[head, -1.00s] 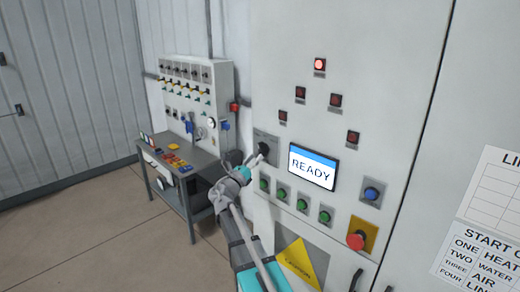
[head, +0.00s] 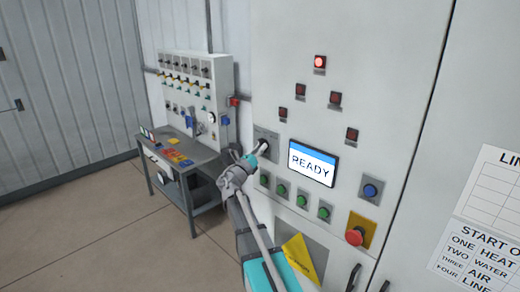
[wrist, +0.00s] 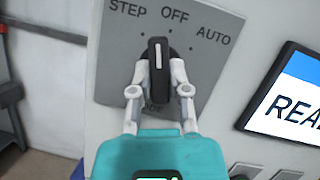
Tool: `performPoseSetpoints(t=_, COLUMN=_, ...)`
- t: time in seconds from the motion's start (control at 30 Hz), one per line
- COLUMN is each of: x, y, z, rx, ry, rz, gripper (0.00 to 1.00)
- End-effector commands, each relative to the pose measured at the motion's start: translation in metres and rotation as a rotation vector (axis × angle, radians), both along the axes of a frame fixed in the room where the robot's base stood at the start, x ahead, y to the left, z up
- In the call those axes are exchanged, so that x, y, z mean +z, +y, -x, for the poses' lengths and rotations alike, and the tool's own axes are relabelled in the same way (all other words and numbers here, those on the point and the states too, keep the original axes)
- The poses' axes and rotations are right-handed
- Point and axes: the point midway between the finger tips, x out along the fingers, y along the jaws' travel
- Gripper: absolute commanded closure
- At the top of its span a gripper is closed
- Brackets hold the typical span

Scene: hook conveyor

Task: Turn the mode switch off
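The mode switch is a black knob (wrist: 158,70) with a white pointer line, on a grey plate (wrist: 112,73) marked STEP, OFF and AUTO. In the wrist view the pointer points up, roughly between the STEP and OFF marks. My gripper (wrist: 159,72) has one pale finger on each side of the knob, close against it; I cannot tell whether both touch. In the head view the plate (head: 272,141) is left of the READY screen, and my gripper (head: 262,150) is at the knob, hiding part of it.
The READY screen (head: 312,163) is right of the switch. Green buttons (head: 302,200) run below. A blue button (head: 371,189) and a red emergency button (head: 355,236) are at the lower right. A yellow tag (head: 299,257) hangs below. A workbench (head: 196,158) stands left.

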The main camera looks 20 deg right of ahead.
Motion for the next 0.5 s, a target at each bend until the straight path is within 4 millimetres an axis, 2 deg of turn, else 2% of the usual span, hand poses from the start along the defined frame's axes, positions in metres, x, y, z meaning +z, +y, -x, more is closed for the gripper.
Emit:
performPoseSetpoints(t=0.07, x=0.0, y=-0.0002, z=-0.0001, rx=0.0, ry=0.0, rz=0.0, gripper=1.0)
performPoseSetpoints(t=0.33, x=-0.0002, y=-0.0003, z=-0.0006, rx=-0.001, ry=-0.008, rz=-0.003, gripper=1.0)
performPoseSetpoints(t=0.5, x=-0.0005, y=-0.0004, z=-0.002, rx=-0.001, ry=-0.075, rz=-0.027, gripper=1.0)
